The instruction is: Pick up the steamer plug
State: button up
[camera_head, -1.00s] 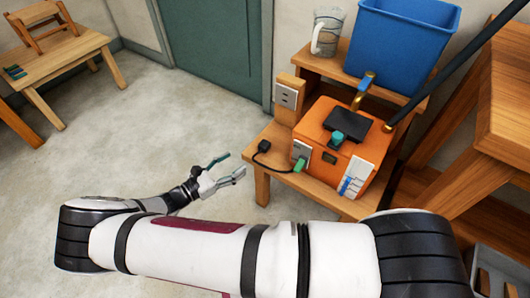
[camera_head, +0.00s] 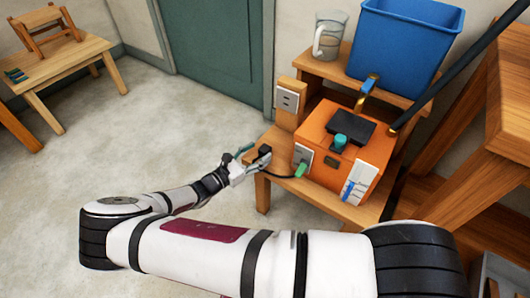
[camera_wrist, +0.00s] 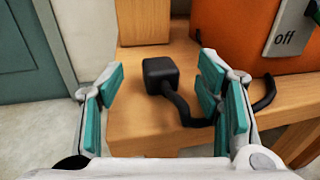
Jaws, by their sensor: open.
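The steamer plug is a small black block (camera_wrist: 160,75) with a black cord, lying on the wooden stand. In the wrist view it sits between the teal-padded fingers of my gripper (camera_wrist: 165,100), a little beyond their tips or level with them, and no touch shows. In the head view the plug (camera_head: 264,150) is at the left edge of the stand, with my gripper (camera_head: 250,161) at it from the left. My gripper is open. The cord runs right towards the orange steamer box (camera_head: 340,142), passing the right finger in the wrist view.
A wooden block with a socket (camera_head: 288,100) stands behind the plug. A blue bin (camera_head: 405,45) and a clear jug (camera_head: 328,36) are on the upper shelf. A dark pole (camera_head: 450,75) slants at the right. Open floor (camera_head: 150,130) lies to the left.

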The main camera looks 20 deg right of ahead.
aim_at(265, 151)
jog(key=shift+x, duration=1.3)
jog(key=c, duration=1.3)
